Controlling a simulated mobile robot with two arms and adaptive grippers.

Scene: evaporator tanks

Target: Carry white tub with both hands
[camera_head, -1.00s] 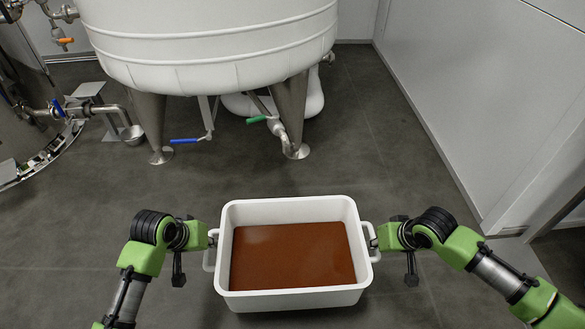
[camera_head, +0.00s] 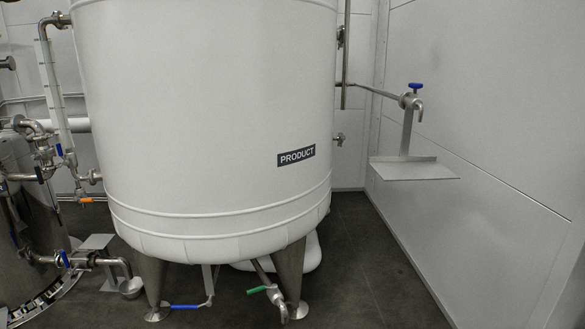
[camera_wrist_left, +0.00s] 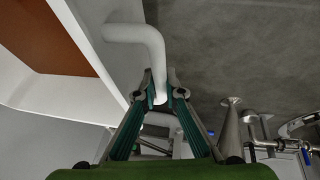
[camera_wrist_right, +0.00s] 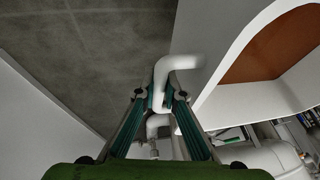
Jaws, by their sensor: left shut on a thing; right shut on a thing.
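The white tub (camera_wrist_left: 100,18) shows at the left of the left wrist view, with brown contents (camera_wrist_left: 55,40) inside. It also shows at the upper right of the right wrist view (camera_wrist_right: 215,30). My left gripper (camera_wrist_left: 161,98) is shut on one white tube handle (camera_wrist_left: 140,32) of the tub. My right gripper (camera_wrist_right: 161,98) is shut on the opposite handle (camera_wrist_right: 180,62). The tub and both grippers are out of the head view now.
A large white tank labelled PRODUCT (camera_head: 205,120) stands ahead on steel legs. Valves with blue (camera_head: 186,307) and green (camera_head: 257,290) handles hang under it. A wall shelf (camera_head: 415,170) below a tap is at right. Dark floor (camera_head: 365,270) is free right of the tank.

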